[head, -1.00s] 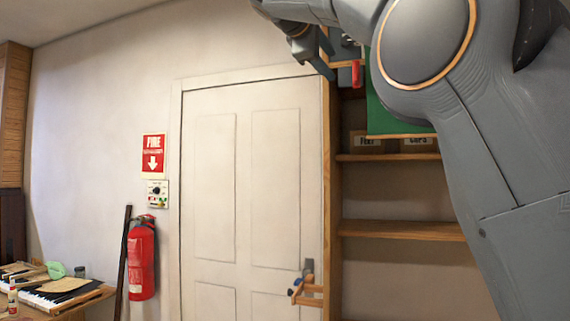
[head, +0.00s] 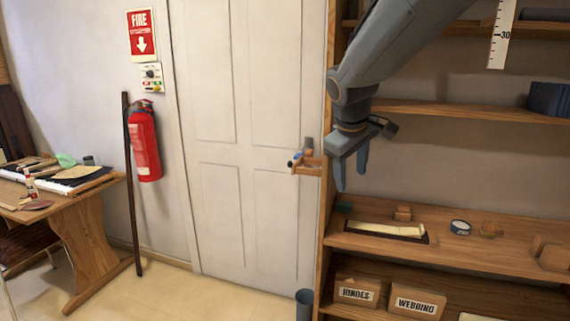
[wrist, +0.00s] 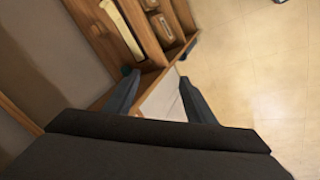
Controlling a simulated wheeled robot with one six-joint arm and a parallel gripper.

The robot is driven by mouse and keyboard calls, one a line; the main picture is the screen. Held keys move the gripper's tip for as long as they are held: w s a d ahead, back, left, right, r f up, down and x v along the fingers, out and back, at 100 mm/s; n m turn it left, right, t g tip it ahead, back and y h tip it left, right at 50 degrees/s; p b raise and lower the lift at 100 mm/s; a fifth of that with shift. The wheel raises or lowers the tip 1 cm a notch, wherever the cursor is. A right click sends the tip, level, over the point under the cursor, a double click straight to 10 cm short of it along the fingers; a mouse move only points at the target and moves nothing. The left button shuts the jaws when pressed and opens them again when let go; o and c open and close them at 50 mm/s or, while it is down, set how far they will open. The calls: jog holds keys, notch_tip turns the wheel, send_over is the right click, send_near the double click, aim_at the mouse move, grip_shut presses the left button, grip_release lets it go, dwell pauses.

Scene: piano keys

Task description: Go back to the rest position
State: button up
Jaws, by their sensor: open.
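My gripper (head: 351,178) hangs at the end of my grey arm in the head view, fingers pointing down in front of the wooden shelf unit, just right of the door handle (head: 304,163). It is open, with nothing between its fingers. In the wrist view my gripper (wrist: 157,80) shows two dark fingers spread apart, with the pale door beyond them. No object of the task is named, and nothing is held.
The shelf unit (head: 380,238) holds a tray, a tape roll (head: 460,227) and labelled boxes (head: 357,293). A white door (head: 240,150), fire extinguisher (head: 144,140) and wooden table (head: 85,230) with piano keys stand to the left.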

jog(key=s+d+f+m+g+y+b, duration=0.2)
jog(key=s+f+m, duration=0.5)
jog(key=s+f, duration=1.5)
jog(key=shift+s+d+g, duration=0.45)
jog(key=shift+s+g, duration=0.2)
jog(key=shift+g, duration=0.15)
